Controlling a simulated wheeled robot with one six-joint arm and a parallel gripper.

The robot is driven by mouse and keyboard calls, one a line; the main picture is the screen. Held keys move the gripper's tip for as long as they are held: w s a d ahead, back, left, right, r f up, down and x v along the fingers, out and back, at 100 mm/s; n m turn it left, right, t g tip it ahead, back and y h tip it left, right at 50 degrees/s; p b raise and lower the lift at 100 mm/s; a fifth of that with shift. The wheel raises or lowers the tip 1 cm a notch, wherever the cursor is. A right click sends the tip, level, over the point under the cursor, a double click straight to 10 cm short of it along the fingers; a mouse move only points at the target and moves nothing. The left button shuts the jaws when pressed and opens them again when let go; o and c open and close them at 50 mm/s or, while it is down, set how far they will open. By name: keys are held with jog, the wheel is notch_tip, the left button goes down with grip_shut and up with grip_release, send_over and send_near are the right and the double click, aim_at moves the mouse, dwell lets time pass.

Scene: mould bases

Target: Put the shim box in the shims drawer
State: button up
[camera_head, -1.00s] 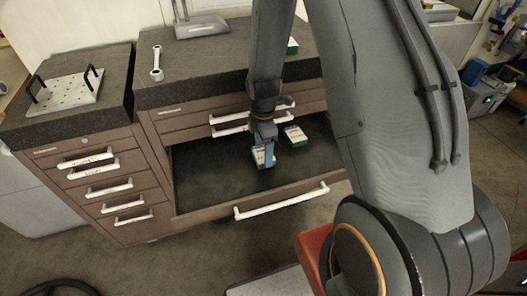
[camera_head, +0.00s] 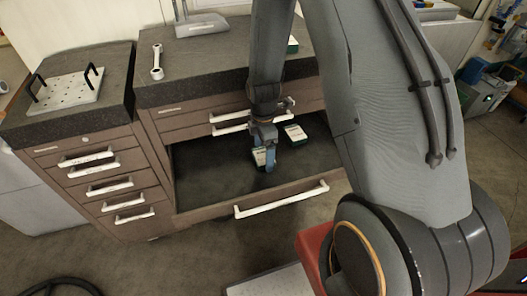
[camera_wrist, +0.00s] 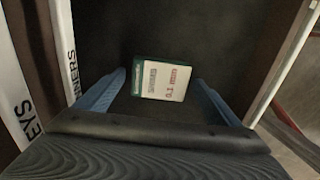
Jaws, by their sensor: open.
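A small white-labelled, dark green shim box (camera_wrist: 162,80) lies in the open drawer, and it also shows in the head view (camera_head: 259,156). The label reads something like "SHIMS 0.1 mm". My gripper (camera_head: 266,162) is low inside the drawer, right at this box. In the wrist view my gripper (camera_wrist: 160,82) is open, with one blue finger on each side of the box and a narrow gap to each. The open drawer (camera_head: 205,180) has a dark floor and a white front handle. My fingers hide part of the box in the head view.
A second similar box (camera_head: 295,133) lies further back right in the drawer. Closed drawers with white handles (camera_head: 230,127) sit just above and behind. The drawer's left floor is clear.

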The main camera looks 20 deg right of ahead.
aim_at(263, 155)
notch_tip(263, 155, up, 12)
jog(key=b, duration=0.3)
jog(key=s+r+m, duration=0.3)
jog(key=s+m, duration=0.4)
jog(key=m, duration=0.2)
jog(key=s+r+m+t, duration=0.1)
jog(key=s+r+m, duration=0.2)
jog(key=s+m, duration=0.4)
jog(key=shift+s+a+r+m, duration=0.3)
jog(key=shift+a+m, duration=0.1)
jog(key=shift+m, duration=0.6)
